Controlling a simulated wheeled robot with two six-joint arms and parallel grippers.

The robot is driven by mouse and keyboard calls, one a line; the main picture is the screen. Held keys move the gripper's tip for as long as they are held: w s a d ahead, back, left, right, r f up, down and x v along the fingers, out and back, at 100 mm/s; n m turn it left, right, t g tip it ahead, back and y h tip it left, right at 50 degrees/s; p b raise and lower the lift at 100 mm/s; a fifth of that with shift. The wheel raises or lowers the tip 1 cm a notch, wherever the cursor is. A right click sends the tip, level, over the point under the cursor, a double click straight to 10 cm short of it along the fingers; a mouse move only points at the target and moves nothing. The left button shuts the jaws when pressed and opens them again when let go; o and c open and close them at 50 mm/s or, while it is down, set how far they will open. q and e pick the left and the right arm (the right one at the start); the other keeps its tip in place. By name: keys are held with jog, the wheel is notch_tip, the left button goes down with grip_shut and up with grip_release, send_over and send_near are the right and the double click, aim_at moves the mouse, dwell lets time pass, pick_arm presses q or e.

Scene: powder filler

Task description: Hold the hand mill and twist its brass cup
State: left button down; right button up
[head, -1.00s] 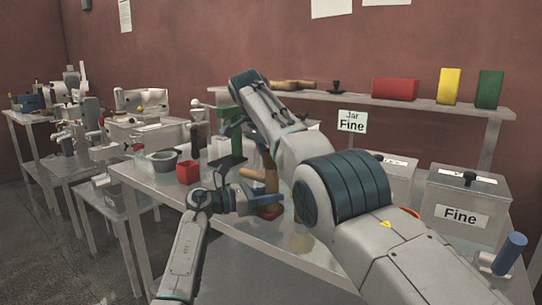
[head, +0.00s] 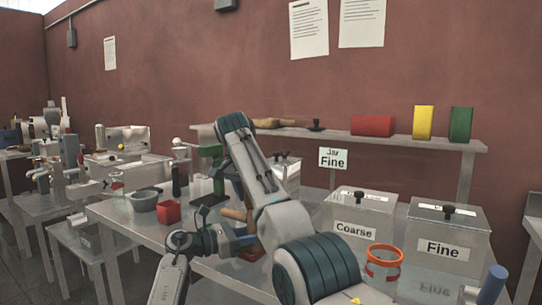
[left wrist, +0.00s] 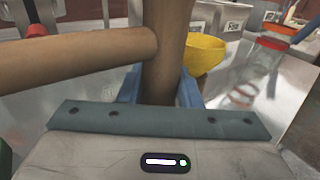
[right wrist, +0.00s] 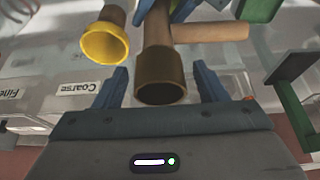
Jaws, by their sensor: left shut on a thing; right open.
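The wooden hand mill (left wrist: 163,65) stands between the blue fingers of my left gripper (left wrist: 157,88), which is shut on its body. Its wooden side arm (left wrist: 80,62) reaches left in that view. In the head view, the mill (head: 234,213) is partly hidden by my right arm. In the right wrist view, the mill's dark brass cup (right wrist: 160,78) points toward the camera. My right gripper (right wrist: 162,75) is open, with one finger on each side of the cup; I cannot tell whether either touches it. The right gripper's fingers are hidden in the head view.
A yellow funnel (right wrist: 105,42) is near the mill. An orange-rimmed jar (head: 383,268) and bins marked Coarse (head: 356,230) and Fine (head: 443,248) stand on the right. A green stand (right wrist: 292,85) is close to my right gripper.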

jog(key=n+y, duration=0.1)
jog(key=n, duration=0.1)
jog(key=n+t+y, duration=0.1)
jog(key=n, duration=0.2)
jog(key=shift+d+n, duration=0.1)
jog(key=shift+n, duration=0.2)
jog(key=n+y, duration=0.2)
jog(key=n, duration=0.3)
jog(key=shift+d, duration=0.1)
jog(key=n, duration=0.2)
jog(key=n+g+y, duration=0.1)
jog(key=n, duration=0.2)
jog(key=shift+y, duration=0.3)
jog(key=n+g, duration=0.1)
jog(key=n, duration=0.1)
jog(key=n+y, duration=0.1)
jog(key=n, duration=0.1)
jog(key=shift+w+d+n+g, duration=0.1)
jog(key=shift+n+g, duration=0.3)
jog(key=v, duration=1.2)
jog(key=shift+n, duration=0.3)
